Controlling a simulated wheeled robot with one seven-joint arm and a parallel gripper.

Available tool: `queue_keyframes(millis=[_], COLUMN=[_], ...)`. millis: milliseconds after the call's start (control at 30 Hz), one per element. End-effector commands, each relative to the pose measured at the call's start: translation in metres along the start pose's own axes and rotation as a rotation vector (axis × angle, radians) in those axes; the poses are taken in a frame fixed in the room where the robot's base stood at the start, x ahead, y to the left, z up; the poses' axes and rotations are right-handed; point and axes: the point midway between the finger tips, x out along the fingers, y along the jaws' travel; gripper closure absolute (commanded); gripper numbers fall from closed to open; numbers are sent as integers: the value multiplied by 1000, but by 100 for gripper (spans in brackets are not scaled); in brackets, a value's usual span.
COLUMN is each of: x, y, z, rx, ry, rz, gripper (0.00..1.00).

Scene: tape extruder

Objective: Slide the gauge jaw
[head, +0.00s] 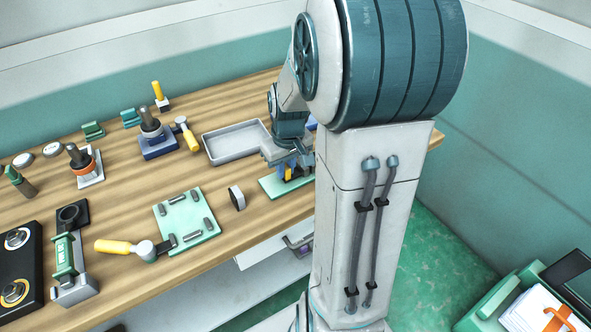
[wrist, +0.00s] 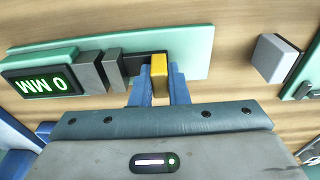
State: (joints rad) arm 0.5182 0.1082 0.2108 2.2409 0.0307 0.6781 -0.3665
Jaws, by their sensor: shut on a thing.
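The gauge has a pale green base plate (wrist: 196,55), which also shows in the head view (head: 272,186), partly hidden by my arm. In the wrist view its display (wrist: 42,84) reads "0 MM" upside down. Two grey blocks stand beside the display: a larger one (wrist: 92,72) and a narrower one (wrist: 114,69), close together; I cannot tell if they touch. A dark piece runs from the narrower block toward a yellow tab (wrist: 159,68). My gripper (wrist: 160,88) is shut on the yellow tab, one blue finger on each side. It shows small in the head view (head: 291,170).
A grey tray (head: 232,143) stands left of my arm on the wooden bench. In the wrist view a grey block (wrist: 278,58) sits right of the gauge.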

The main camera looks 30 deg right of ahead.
Motion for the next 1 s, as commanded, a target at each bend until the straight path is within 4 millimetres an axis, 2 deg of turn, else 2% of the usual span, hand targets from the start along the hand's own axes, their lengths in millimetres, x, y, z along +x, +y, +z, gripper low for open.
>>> queue_keyframes(millis=[1000], x=[0], y=[-31], z=[0], rx=[-1], ry=[1], rz=[0], gripper=[100])
